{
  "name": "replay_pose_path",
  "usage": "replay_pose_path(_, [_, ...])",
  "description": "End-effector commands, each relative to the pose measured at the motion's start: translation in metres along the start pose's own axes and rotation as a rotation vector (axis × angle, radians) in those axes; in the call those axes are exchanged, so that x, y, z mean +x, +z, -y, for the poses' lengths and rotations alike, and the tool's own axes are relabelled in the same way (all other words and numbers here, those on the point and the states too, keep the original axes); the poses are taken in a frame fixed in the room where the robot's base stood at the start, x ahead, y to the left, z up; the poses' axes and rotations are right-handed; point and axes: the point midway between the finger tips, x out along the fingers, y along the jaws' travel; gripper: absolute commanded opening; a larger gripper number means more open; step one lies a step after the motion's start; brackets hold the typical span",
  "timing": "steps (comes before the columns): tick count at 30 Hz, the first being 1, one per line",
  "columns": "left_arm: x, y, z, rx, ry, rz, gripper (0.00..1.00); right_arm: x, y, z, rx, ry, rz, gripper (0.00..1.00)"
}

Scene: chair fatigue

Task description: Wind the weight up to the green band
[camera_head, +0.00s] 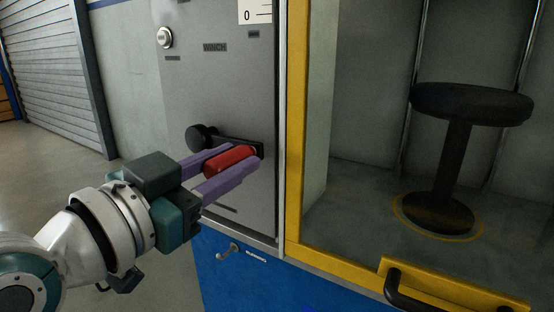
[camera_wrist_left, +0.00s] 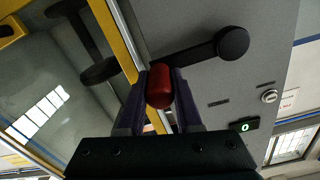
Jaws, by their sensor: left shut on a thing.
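The winch crank is a dark arm (camera_head: 228,142) with a round black hub (camera_head: 201,137) on a grey panel marked WINCH (camera_head: 214,47). Its red handle (camera_head: 229,161) sits at the right end of the arm. My left gripper (camera_head: 232,170) has its purple fingers on both sides of the red handle and is shut on it. The left wrist view shows the red handle (camera_wrist_left: 159,86) between the fingers and the hub (camera_wrist_left: 232,43) to the right. The weight and the green band are not in view. My right gripper is not in view.
A yellow-framed enclosure (camera_head: 297,120) stands right of the panel, with a black stool (camera_head: 470,104) inside. A black door handle (camera_head: 410,294) is at its lower front. A knob (camera_head: 165,38) is on the panel's upper left. A small metal lever (camera_head: 229,251) is on the blue base below.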

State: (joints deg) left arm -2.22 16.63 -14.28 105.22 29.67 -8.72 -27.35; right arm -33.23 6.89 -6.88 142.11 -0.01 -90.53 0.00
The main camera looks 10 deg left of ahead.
Motion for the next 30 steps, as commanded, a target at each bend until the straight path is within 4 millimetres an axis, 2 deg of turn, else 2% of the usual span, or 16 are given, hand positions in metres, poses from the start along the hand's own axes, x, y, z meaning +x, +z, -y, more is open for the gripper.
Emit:
replay_pose_path(1, [-0.0001,0.0001,0.0,0.0,0.0,0.0,0.21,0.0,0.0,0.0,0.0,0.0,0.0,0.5])
replay_pose_path(7, [-0.0001,0.0001,0.0001,0.0,0.0,0.0,0.0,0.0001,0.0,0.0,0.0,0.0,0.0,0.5])
replay_pose_path(30, [-0.0001,0.0001,0.0001,0.001,0.0,0.0,0.0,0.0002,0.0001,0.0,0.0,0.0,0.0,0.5])
